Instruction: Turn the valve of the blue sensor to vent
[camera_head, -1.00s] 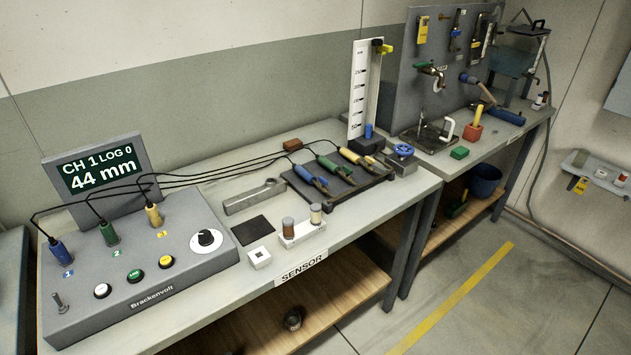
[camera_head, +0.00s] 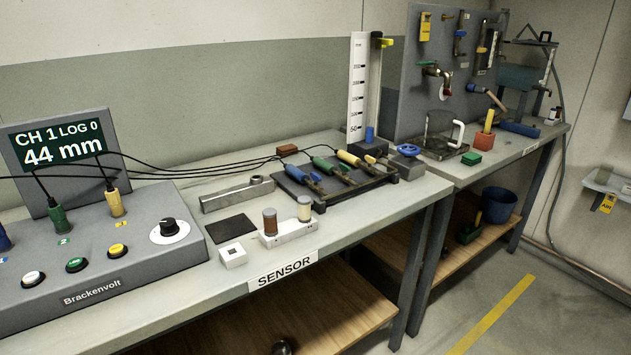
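The blue sensor (camera_head: 293,171) lies in a dark rack (camera_head: 325,197) on the sensor bench, leftmost of three sensors. A green sensor (camera_head: 327,164) and a yellow sensor (camera_head: 353,159) lie to its right. Each has a metal fitting at its front end; the valve of the blue sensor (camera_head: 314,181) is too small to tell its setting. A blue round handwheel (camera_head: 408,150) stands on a grey block right of the rack. My gripper is not in view.
The Brackenvolt console (camera_head: 110,255) stands at left; its display (camera_head: 62,146) reads CH 1, LOG 0, 44 mm. A white block with two vials (camera_head: 288,232) stands before the rack. A scale (camera_head: 358,87) and a clear jug (camera_head: 440,132) stand beyond.

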